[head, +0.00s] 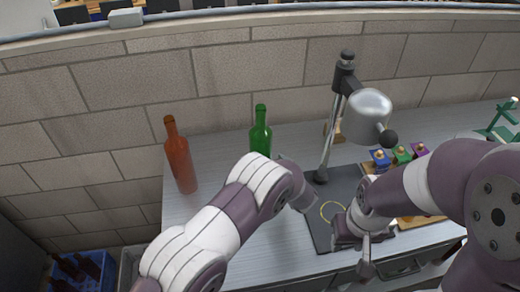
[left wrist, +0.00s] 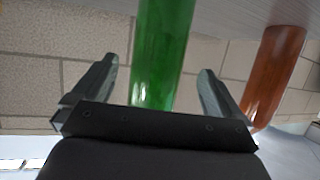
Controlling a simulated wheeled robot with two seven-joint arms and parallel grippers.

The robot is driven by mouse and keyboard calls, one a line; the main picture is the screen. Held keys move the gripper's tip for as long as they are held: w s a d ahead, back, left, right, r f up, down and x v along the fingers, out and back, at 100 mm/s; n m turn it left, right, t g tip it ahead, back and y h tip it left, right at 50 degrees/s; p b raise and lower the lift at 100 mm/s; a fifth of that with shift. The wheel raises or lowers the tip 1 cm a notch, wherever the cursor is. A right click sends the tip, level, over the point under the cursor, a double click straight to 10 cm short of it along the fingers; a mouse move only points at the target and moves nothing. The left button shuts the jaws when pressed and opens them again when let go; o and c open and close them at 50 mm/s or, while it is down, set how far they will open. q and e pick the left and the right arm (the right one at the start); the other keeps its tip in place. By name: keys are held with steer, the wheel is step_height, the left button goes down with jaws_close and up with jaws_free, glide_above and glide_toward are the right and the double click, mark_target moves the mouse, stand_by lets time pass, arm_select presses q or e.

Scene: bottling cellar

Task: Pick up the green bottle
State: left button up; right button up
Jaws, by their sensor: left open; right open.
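The green bottle (head: 261,136) stands upright on the grey worktop (head: 217,193) near the block wall. My left arm hides its lower part in the head view. My left gripper (left wrist: 158,66) is open in the left wrist view. The green bottle (left wrist: 163,45) shows between its two fingers with a gap on each side; how deep it sits between them I cannot tell. My left fingers are hidden in the head view. My right gripper (head: 360,243) is open and empty over the dark mat, well right of the bottle.
A brown bottle (head: 180,158) stands left of the green one, and also shows in the left wrist view (left wrist: 274,70). Small coloured boxes (head: 402,155) sit beyond. A blue crate (head: 88,275) is at lower left.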

arm_select(q)
steer(key=x, duration=0.2)
steer(key=p+x, duration=0.1)
steer(key=x, duration=0.1)
steer(key=p+x, duration=0.1)
steer(key=x, duration=0.1)
steer(key=shift+w+r, duration=0.1)
steer(key=shift+r, duration=0.15)
steer(key=shift+w+a+f, duration=0.1)
steer(key=shift+w+f, duration=0.1)
steer(key=shift+w, duration=0.15)
steer(key=shift+s+r, duration=0.1)
steer(key=shift+s, duration=0.1)
steer(key=c, duration=1.4)
arm_select(e)
steer(key=shift+s+d+r, duration=0.1)
steer(key=shift+s+r, duration=0.1)
steer(key=shift+r, duration=0.4)
steer(key=shift+s+r, duration=0.2)
steer(key=shift+r, duration=0.4)
